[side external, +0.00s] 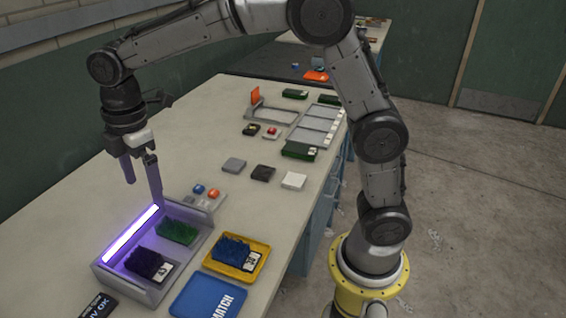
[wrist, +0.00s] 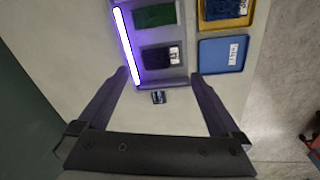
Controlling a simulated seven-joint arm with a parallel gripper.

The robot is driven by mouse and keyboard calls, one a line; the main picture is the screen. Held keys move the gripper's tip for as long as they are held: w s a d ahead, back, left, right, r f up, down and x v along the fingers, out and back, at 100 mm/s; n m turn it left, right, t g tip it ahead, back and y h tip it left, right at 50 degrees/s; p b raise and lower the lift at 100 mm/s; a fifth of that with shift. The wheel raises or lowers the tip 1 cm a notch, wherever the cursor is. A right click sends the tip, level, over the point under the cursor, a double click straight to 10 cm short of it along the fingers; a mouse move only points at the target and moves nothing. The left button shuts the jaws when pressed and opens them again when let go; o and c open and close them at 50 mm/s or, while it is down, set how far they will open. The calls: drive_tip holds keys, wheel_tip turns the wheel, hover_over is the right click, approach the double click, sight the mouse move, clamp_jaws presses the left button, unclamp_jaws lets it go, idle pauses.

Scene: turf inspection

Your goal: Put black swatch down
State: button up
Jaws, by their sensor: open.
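A dark, near-black turf swatch (side external: 143,262) with a white numbered label lies in the light box (side external: 158,290), at its near end. It also shows in the wrist view (wrist: 154,57), beside the glowing violet tube (side external: 131,234). A green swatch (side external: 178,231) lies in the same box, apart from it. Another dark, bluish swatch (side external: 231,250) with a label lies in the yellow tray (side external: 263,262). My gripper (side external: 143,194) is open and empty above the box; its spread fingers (wrist: 158,74) show nothing held between them.
A blue tray (side external: 190,296) marked MATCH is empty beside the yellow tray. A small button panel (side external: 202,200) stands behind the box, and grey, black (side external: 262,173) and white tiles lie farther back. A UV OK sign (side external: 98,305) is at the near left. The left bench top is clear.

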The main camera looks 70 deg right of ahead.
drive_tip(key=s+d+r+m+t, duration=0.1)
drive_tip(key=s+d+r+m, duration=0.3)
drive_tip(key=s+d, duration=0.15)
drive_tip(key=s+d+f+m+t, duration=0.1)
drive_tip(key=s+d+m, duration=0.3)
drive_tip(key=s, duration=0.6)
drive_tip(key=s+d+f+m+t, duration=0.1)
drive_tip(key=s+d+m+t, duration=0.1)
drive_tip(key=s+d+m, duration=0.2)
drive_tip(key=s+m, duration=0.3)
drive_tip(key=s, duration=0.3)
drive_tip(key=shift+f+t, duration=0.2)
drive_tip(key=shift+t, duration=0.2)
